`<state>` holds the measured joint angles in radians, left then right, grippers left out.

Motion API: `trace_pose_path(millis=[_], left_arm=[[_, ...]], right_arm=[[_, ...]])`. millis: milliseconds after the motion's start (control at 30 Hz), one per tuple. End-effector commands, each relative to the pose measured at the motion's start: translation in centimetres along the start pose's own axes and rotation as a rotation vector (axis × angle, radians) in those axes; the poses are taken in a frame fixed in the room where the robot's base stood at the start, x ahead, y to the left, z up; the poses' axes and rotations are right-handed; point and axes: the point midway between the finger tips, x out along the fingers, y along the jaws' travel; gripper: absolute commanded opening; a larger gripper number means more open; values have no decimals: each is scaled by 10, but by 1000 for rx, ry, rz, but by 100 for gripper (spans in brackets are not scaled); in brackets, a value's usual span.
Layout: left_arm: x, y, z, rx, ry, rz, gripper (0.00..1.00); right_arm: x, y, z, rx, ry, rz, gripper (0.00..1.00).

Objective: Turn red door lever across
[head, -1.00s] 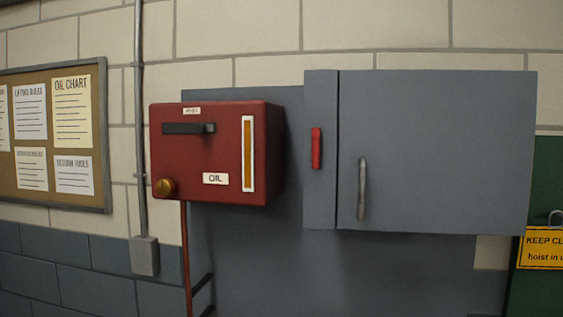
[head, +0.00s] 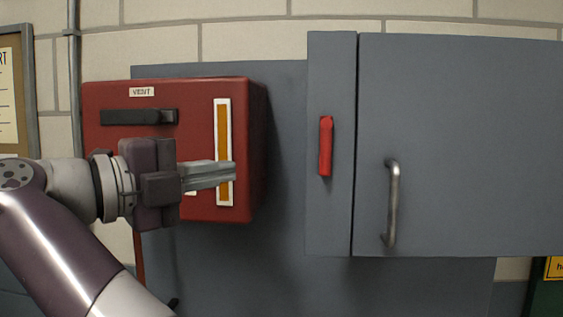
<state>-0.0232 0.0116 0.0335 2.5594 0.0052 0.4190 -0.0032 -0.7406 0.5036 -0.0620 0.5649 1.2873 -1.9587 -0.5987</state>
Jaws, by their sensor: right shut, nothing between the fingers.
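The red door lever (head: 326,147) hangs upright on the narrow grey strip (head: 331,220) left of the cabinet door (head: 470,130).
The red oil box (head: 190,92) stands out from the wall, with a black handle (head: 140,117) and a gauge (head: 222,115); my gripper hides part of it. A metal door handle (head: 393,205) sticks out right of the lever.

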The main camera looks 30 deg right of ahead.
Motion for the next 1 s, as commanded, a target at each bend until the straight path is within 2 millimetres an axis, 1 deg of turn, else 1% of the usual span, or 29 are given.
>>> trace_pose_path(millis=[33,100,367,467,567,700,733,800,1000], left_arm=[[0,0,0,0,0,0,94],[0,0,0,0,0,0,94],[-1,0,0,0,0,0,94],[-6,0,-1,0,0,0,94],[-18,0,-2,0,0,0,94],[-37,0,-4,0,0,0,94],[-33,0,-4,0,1,0,94],[-32,0,-4,0,0,0,94],[-41,0,-5,0,0,0,94]], right_arm=[[0,2,-5,-10,19,14,0],[0,4,-7,-24,32,22,0],[0,3,-6,-28,30,18,0],[4,-1,-6,-28,29,16,0],[11,-6,-5,-29,29,13,0],[27,-6,-9,-32,33,15,0],[33,-1,-9,-29,34,17,0],[50,2,-10,-25,35,17,0],[93,1,-10,-28,34,16,0]])
